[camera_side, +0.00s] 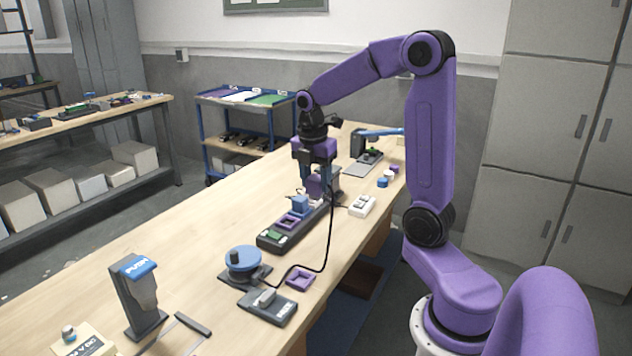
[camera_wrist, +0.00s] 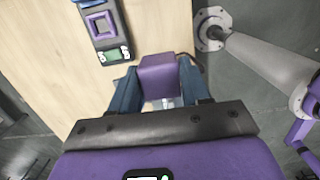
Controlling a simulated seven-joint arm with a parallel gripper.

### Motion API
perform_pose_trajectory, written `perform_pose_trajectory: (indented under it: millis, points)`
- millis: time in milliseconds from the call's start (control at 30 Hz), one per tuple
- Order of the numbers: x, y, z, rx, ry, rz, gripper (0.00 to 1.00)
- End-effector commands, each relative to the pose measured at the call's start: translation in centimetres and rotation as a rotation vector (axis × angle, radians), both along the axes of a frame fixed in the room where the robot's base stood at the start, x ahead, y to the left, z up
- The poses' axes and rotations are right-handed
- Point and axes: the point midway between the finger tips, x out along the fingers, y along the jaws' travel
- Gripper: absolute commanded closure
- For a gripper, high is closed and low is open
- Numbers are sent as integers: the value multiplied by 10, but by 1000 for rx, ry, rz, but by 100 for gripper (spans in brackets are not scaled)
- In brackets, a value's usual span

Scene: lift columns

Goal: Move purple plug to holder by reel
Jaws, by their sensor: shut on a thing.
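My gripper (camera_side: 315,182) is shut on the purple plug (camera_side: 317,187), over the far part of the dark panel (camera_side: 268,243). In the wrist view, the plug (camera_wrist: 160,78) sits between the blue fingers of my gripper (camera_wrist: 161,88). I cannot tell whether its underside is clear of things below. A black cable (camera_side: 329,240) runs from near the plug down to the blue reel (camera_side: 243,260). An empty square purple holder (camera_side: 299,279) lies beside the reel. The panel also has a purple square frame (camera_side: 289,221), which shows in the wrist view (camera_wrist: 101,22).
A blue plug (camera_side: 299,204) stands on the panel. A white switch block (camera_side: 362,206) is to its right. A grey box with a lever (camera_side: 267,304) lies in front of the reel. A PUSH stand (camera_side: 138,295) is at the near left. The table's left side is clear.

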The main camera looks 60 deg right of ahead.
Motion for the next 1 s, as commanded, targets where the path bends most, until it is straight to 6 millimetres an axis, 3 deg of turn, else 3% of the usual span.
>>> perform_pose_trajectory:
  millis: [1000]
  points:
    - [0, 0, 25, 0, -1, 1, 80]
